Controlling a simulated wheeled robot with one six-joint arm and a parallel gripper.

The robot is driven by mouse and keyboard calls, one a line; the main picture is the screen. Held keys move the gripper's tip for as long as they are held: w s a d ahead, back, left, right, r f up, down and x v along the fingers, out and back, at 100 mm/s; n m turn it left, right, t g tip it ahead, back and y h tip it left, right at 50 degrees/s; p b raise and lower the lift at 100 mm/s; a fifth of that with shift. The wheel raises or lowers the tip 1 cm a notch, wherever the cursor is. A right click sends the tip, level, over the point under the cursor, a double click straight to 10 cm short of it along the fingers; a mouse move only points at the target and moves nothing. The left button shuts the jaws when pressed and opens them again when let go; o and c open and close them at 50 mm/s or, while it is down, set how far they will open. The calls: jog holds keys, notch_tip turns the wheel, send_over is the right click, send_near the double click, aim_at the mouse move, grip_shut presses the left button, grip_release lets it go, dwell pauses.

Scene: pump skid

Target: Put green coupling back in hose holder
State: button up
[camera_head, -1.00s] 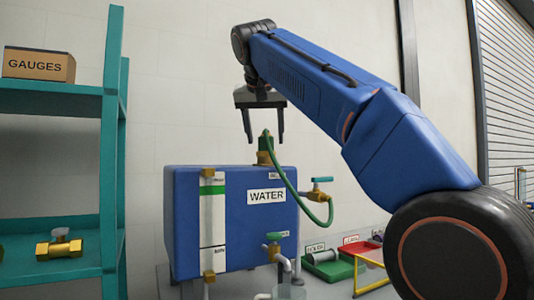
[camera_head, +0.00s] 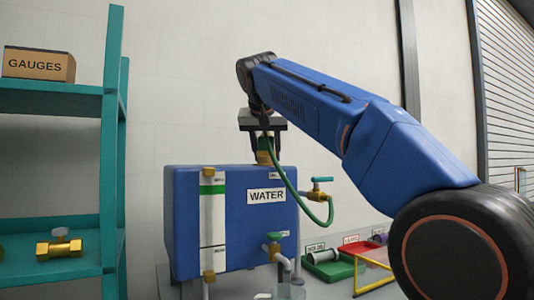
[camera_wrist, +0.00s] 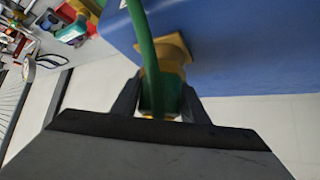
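The green coupling (camera_head: 264,144) stands upright on a brass fitting (camera_head: 265,158) on top of the blue water tank. A green hose (camera_head: 291,188) runs from it down to a brass valve on the tank's right side. My gripper (camera_head: 265,148) points down over the coupling, with one finger on each side. A small gap seems to show between fingers and coupling, so it looks open. In the wrist view my gripper (camera_wrist: 160,100) straddles the coupling (camera_wrist: 157,100), partly hidden by the hose (camera_wrist: 148,55). I cannot identify the hose holder for sure.
The blue tank (camera_head: 240,235) carries a WATER label. The brass valve (camera_head: 317,195) has a teal handle. A teal shelf (camera_head: 110,180) stands at left. A green tray (camera_head: 335,270) and a red tray (camera_head: 362,250) lie at lower right. Air above the tank is free.

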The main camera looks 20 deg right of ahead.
aim_at(267, 137)
jog(key=c, duration=0.5)
jog(key=shift+r, duration=2.15)
jog(key=shift+r, duration=0.1)
